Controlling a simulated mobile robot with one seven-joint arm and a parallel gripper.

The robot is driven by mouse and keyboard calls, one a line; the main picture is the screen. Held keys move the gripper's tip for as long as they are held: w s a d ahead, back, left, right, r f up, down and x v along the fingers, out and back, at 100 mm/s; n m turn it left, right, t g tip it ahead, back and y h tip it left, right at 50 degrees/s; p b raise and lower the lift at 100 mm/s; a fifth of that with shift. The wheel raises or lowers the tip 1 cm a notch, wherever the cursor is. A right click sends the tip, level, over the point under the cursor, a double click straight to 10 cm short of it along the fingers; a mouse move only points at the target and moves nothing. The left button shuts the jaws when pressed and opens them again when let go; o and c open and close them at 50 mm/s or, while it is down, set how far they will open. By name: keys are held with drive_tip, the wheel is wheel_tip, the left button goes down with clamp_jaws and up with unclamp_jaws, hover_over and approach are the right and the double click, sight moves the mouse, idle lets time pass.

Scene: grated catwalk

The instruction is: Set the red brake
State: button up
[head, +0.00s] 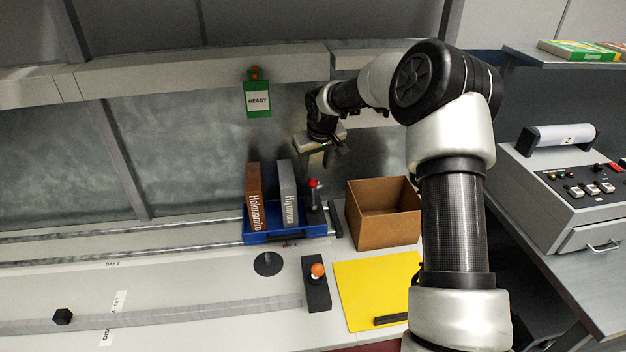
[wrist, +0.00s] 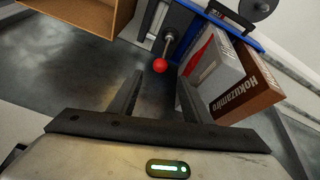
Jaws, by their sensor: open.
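The red brake is a lever with a red ball knob (head: 313,183) on a thin shaft above a dark base, just right of the grey box in the head view. Its red knob also shows in the wrist view (wrist: 159,65), just beyond the fingertips and between their lines. My gripper (head: 328,158) is open and empty, above and behind the knob in the head view. Its two fingers (wrist: 160,88) point toward the lever and do not visibly touch it. The lever's base is partly hidden by the blue tray's end in the head view.
A blue tray (head: 268,238) holds a brown box (head: 254,196) and a grey box (head: 288,192) close beside the lever. An open cardboard box (head: 385,240) stands to the right. An orange-knobbed lever (head: 318,270) and yellow mat (head: 370,285) lie nearer. A READY sign (head: 258,100) hangs behind.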

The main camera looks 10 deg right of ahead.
sight(313, 181)
drive_tip(key=x, duration=0.9)
drive_tip(key=c, duration=1)
